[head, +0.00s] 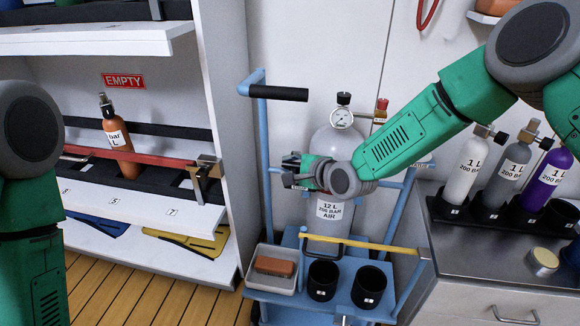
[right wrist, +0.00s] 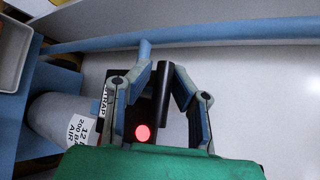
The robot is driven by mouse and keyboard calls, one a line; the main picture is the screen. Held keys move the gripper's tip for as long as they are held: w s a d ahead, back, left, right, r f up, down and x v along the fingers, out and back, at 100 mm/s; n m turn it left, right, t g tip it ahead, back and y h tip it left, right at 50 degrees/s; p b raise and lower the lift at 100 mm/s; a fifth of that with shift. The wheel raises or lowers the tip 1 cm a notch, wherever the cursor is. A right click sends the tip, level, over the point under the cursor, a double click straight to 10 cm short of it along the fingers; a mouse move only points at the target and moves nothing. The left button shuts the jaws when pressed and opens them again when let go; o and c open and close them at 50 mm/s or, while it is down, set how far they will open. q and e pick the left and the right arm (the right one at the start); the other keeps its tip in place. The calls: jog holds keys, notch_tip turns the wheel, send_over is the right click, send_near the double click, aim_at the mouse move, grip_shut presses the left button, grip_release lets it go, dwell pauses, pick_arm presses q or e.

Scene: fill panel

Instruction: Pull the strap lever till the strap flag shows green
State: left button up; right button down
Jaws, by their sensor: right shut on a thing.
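The large grey cylinder (head: 333,150), labelled 12 L 200 BAR AIR, stands upright on the blue cart (head: 290,283). My right gripper (head: 297,172) reaches across in front of the cylinder to its left side. In the right wrist view, the fingers of my right gripper (right wrist: 160,75) are on both sides of the black strap lever (right wrist: 163,85) and shut on it. The STRAP label (right wrist: 103,103) is partly covered by a finger. The round strap flag (right wrist: 142,132) shows red. My left gripper is out of view; only part of my left arm shows at the left edge.
A shelf with an orange bottle (head: 117,140) stands left. A counter with several small bottles (head: 465,170) stands right.

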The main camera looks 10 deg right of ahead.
jog(key=shift+d+f, duration=0.1)
jog(key=shift+d, duration=0.35)
jog(key=shift+s+f+n+t, duration=0.15)
jog(key=shift+s+n+t, duration=0.15)
jog(key=shift+t, duration=0.2)
jog(key=shift+s+a+f+n+t+y+b, duration=0.15)
jog(key=shift+s+a+f+n+t+b, duration=0.1)
jog(key=shift+s+f+n+t+b, duration=0.55)
jog(key=shift+s+a+f+n+t+y+b, duration=0.2)
jog(key=shift+s+n+t+b, duration=0.3)
jog(key=shift+n+t+b, duration=0.55)
jog(key=shift+t, duration=0.25)
jog(key=c, duration=1.3)
grip_release()
jog(key=shift+s, duration=0.1)
jog(key=v, duration=1.2)
jog(key=shift+a, duration=0.25)
